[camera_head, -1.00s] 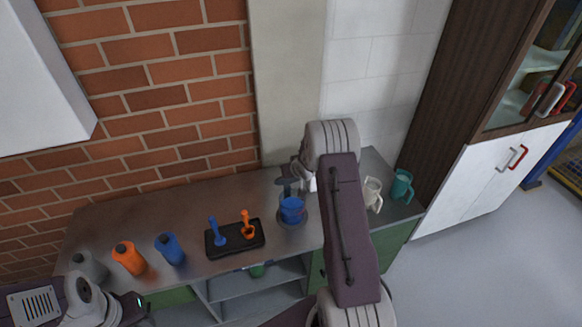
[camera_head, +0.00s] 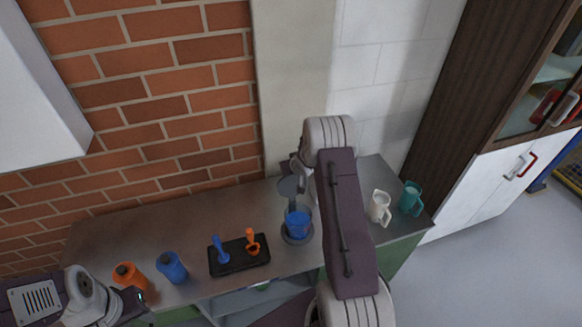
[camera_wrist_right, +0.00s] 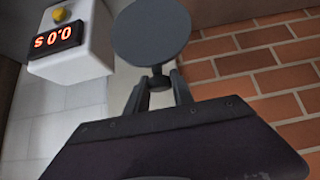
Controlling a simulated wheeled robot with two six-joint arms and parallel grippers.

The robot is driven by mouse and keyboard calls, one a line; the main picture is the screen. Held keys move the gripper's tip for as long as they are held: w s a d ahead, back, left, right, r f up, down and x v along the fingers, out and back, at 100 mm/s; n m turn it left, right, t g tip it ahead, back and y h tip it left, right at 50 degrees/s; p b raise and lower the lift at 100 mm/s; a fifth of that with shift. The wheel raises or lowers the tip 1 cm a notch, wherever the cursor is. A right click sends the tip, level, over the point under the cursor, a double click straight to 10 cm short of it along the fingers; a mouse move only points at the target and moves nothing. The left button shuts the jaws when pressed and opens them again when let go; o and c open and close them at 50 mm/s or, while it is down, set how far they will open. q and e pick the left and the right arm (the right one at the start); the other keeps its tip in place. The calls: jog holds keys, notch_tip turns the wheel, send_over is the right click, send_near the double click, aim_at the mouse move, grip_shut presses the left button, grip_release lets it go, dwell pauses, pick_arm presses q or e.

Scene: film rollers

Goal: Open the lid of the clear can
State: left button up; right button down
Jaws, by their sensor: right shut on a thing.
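The clear can (camera_head: 298,222), with blue contents, stands upright on a round grey base on the metal counter. Its dark grey round lid (camera_head: 291,186) is up above and behind the can, apart from its rim. In the right wrist view the lid (camera_wrist_right: 150,32) is a flat disc with a knob below it. My right gripper (camera_wrist_right: 157,84) is shut on that knob; in the head view the arm partly hides it. My left gripper (camera_head: 132,298) is at the lower left, far from the can; its fingers are not clear.
A black tray (camera_head: 226,268) with a blue and an orange utensil lies left of the can. White (camera_head: 379,207) and teal (camera_head: 411,198) mugs stand right of my right arm. A timer box (camera_wrist_right: 70,42) shows in the wrist view.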

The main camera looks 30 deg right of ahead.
dwell(0.3)
jog(key=c, duration=1.1)
grip_release()
jog(key=shift+f, duration=0.1)
jog(key=shift+w, duration=0.15)
jog(key=v, duration=0.9)
jog(key=shift+b, duration=0.3)
